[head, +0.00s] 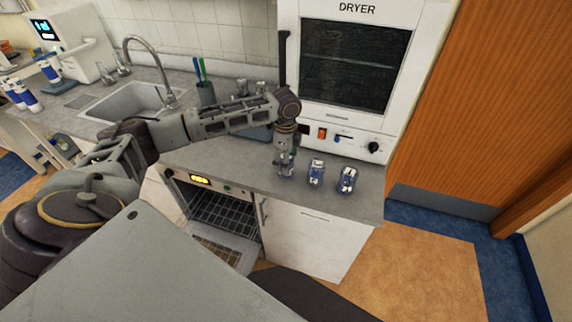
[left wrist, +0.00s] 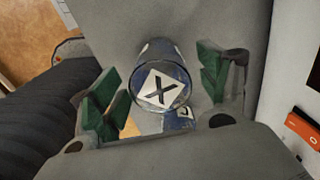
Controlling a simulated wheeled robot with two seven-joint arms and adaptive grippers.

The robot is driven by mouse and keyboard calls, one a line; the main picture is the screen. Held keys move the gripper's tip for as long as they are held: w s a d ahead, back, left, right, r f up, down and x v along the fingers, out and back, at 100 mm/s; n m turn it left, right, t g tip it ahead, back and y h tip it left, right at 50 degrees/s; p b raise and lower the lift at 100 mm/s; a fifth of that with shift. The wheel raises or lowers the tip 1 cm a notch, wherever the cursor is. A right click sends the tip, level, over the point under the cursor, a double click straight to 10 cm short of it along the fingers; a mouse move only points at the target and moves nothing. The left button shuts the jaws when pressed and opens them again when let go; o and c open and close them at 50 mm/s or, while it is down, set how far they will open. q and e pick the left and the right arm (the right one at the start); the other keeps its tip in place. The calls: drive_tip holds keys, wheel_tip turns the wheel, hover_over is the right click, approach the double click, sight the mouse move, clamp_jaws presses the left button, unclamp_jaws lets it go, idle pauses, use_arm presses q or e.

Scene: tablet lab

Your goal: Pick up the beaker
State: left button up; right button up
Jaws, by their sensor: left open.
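My left gripper (head: 286,172) points down over the counter in front of the dryer. In the head view the gripper mostly hides this beaker. Two similar glass vessels with blue and white markings stand to the right of the gripper, a nearer one (head: 316,173) and a farther one (head: 347,180). My right gripper is not in view.
A sink (head: 135,100), a pen cup (head: 206,93) and several blue-white bottles (head: 28,98) are to the left.

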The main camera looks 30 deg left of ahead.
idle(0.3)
use_arm(q)
drive_tip(key=c, duration=1.2)
drive_tip(key=shift+r, duration=0.2)
drive_tip(key=shift+r+b, duration=0.45)
drive_tip(key=shift+r, duration=4.4)
drive_tip(key=shift+f, duration=0.1)
